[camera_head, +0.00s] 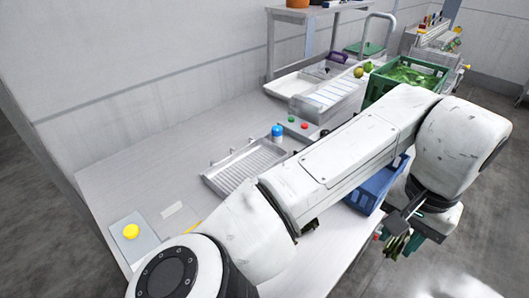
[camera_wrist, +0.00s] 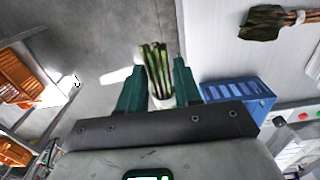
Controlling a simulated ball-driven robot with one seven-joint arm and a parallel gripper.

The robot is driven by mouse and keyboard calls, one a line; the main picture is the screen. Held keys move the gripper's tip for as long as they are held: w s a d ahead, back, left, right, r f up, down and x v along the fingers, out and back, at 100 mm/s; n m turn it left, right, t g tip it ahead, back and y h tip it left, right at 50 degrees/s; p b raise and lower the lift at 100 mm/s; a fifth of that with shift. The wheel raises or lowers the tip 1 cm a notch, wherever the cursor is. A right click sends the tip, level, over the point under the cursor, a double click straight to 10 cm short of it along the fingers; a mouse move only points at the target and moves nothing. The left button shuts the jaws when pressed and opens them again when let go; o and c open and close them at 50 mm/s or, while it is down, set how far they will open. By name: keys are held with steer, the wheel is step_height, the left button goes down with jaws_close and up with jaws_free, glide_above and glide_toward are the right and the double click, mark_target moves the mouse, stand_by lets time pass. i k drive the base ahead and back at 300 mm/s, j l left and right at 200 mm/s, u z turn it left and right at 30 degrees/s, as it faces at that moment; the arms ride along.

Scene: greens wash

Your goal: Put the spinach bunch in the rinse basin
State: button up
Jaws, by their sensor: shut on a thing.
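My gripper (camera_wrist: 159,66) has green fingers, shut on a bunch of green stalks (camera_wrist: 157,72) in the wrist view. The stalks point away between the fingers; I cannot tell for sure that this is the spinach. In the head view my gripper (camera_head: 403,237) hangs at the right, past the counter edge above the floor, with the stalks (camera_head: 398,246) partly hidden. Another bunch with dark leaves and brownish stems (camera_wrist: 262,24) lies on the white counter in the wrist view. A pale sink-like basin (camera_head: 292,86) is at the back of the counter; I cannot tell whether it is the rinse basin.
A blue crate (camera_head: 372,192) is beside my arm and shows in the wrist view (camera_wrist: 238,90). A ribbed metal tray (camera_head: 245,167) lies mid-counter, near a blue-capped item (camera_head: 277,131). A green crate of greens (camera_head: 408,74) stands at the back right. Orange crates (camera_wrist: 18,78) stand left.

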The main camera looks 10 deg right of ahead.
mark_target(249, 170)
steer(key=i+j, duration=0.85)
